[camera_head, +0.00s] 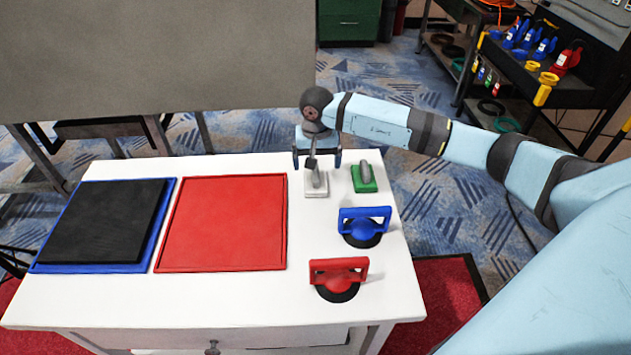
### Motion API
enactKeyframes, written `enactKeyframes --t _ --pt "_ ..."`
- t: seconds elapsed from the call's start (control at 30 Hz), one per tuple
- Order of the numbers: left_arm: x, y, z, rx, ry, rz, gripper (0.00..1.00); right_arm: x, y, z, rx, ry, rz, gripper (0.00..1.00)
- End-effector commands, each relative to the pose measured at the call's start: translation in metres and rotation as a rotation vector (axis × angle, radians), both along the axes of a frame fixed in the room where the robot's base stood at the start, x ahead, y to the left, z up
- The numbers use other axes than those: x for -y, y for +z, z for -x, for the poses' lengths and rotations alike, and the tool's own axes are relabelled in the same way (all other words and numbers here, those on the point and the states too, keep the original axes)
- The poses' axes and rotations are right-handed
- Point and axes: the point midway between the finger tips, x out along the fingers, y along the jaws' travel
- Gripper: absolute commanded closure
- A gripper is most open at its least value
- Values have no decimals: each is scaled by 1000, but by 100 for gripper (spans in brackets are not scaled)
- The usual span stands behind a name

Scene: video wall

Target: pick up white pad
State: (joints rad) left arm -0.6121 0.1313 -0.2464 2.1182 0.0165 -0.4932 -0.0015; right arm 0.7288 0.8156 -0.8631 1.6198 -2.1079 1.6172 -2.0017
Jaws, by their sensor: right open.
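The white pad (315,191) is a small white block with a grey handle on top. It sits near the back edge of the white table, right of the red tray. My right gripper (317,160) is open and points down at the pad's far end. Its two dark fingers are spread to the left and right of the pad's handle, with the wrist partly covering the space between them. I cannot tell whether it touches the handle. My left gripper is not in view.
A green pad (364,180) stands close right of the white pad. A blue suction lifter (363,225) and a red one (338,277) are nearer on the table (240,303). The red tray (226,225) and a blue tray with a black panel (106,223) lie left.

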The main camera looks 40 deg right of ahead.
Motion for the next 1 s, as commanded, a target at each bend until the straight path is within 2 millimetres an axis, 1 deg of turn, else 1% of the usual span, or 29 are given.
enactKeyframes --t 0.17,0.33,0.43,0.53,0.7,0.73,0.77,0.8,0.87,0.9,0.93,0.97,1.0 --pt "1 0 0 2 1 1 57 -2 -10 1 -2 0 -2 4" --pt "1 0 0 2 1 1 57 -7 -35 5 -4 1 -3 4" --pt "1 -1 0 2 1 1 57 -7 -49 4 -3 -1 -3 4" --pt "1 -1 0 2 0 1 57 -6 -54 3 1 -1 -2 4" --pt "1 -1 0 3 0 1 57 -6 -54 3 1 0 -2 4" --pt "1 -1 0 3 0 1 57 -6 -54 3 1 0 -2 9" --pt "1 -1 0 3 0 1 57 -6 -54 3 1 0 -2 16" --pt "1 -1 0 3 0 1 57 -6 -54 3 1 0 -2 25" --pt "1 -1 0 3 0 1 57 -6 -54 3 1 0 -2 39" --pt "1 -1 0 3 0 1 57 -6 -54 3 1 0 -2 48" --pt "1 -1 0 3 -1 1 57 -6 -54 3 0 0 -2 55" --pt "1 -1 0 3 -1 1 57 -6 -54 3 0 0 -2 59" --pt "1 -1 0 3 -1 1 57 -6 -54 3 1 0 -2 59"
